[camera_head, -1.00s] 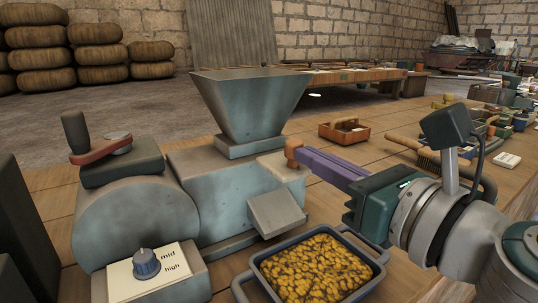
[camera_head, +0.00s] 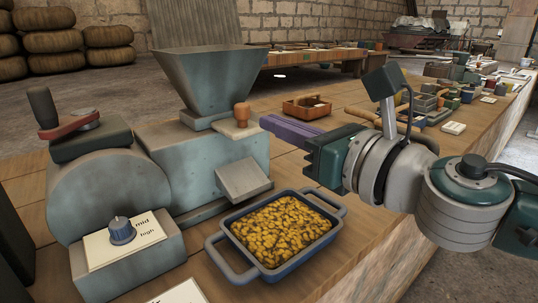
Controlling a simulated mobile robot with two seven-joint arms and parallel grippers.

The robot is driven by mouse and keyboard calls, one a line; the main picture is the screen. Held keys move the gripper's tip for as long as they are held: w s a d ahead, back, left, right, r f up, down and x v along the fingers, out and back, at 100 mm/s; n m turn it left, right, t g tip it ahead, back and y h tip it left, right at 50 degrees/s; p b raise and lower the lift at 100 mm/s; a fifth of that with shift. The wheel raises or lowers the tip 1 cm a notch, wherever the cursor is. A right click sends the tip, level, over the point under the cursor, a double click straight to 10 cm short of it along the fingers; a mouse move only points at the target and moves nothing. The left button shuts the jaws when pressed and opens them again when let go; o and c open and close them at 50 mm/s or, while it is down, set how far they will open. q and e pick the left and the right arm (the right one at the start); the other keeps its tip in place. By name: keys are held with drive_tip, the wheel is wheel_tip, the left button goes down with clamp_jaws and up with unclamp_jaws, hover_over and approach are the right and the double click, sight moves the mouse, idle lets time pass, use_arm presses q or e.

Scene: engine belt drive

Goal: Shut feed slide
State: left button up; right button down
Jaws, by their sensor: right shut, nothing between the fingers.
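The feed slide (camera_head: 238,131) is a pale flat plate under the grey hopper (camera_head: 206,82) of the blue-grey machine. It sticks out to the right of the hopper's base and carries an upright orange-brown knob (camera_head: 242,113). My right gripper (camera_head: 264,122) has purple fingers, shut and empty. Their tips are just right of the knob, with what looks like a small gap. How far the slide reaches under the hopper is hidden. My left gripper is not in view.
A blue-grey tray (camera_head: 240,267) of yellow pieces stands below the machine's chute (camera_head: 243,181). A dial (camera_head: 122,231) and a red-armed crank (camera_head: 70,129) are at left. An orange-brown box (camera_head: 307,107) lies behind my gripper. Bench space right of the tray is clear.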

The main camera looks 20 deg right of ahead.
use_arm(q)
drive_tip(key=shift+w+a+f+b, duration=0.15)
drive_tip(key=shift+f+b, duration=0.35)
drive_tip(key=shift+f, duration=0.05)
use_arm(e)
drive_tip(key=v, duration=0.9)
drive_tip(key=shift+s+d, duration=0.15)
drive_tip(key=shift+s, duration=0.2)
drive_tip(key=s+d+r+m+g+h+p, duration=0.1)
drive_tip(key=d+r+m+h+p, duration=0.2)
drive_tip(key=r+m+h+p, duration=0.55)
drive_tip(key=s+d+r+m+g+h+p, duration=0.15)
drive_tip(key=d+m+p, duration=0.35)
drive_tip(key=m, duration=0.8)
drive_tip(key=s+a+r+m+g+y+p, duration=0.2)
drive_tip(key=s+a+m+g+p, duration=0.2)
drive_tip(key=s+m+g+p, duration=0.35)
drive_tip(key=s+a+r+m+g+y+p, duration=0.15)
drive_tip(key=s+a+m+g+p, duration=0.25)
drive_tip(key=s+m+p, duration=0.5)
use_arm(q)
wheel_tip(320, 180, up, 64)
drive_tip(key=p, duration=3.4)
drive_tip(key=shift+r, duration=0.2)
use_arm(e)
wheel_tip(320, 180, up, 35)
drive_tip(key=shift+d+t, duration=0.25)
drive_tip(key=shift+t, duration=0.05)
drive_tip(key=shift+r+y, duration=0.1)
drive_tip(key=shift+y, duration=0.15)
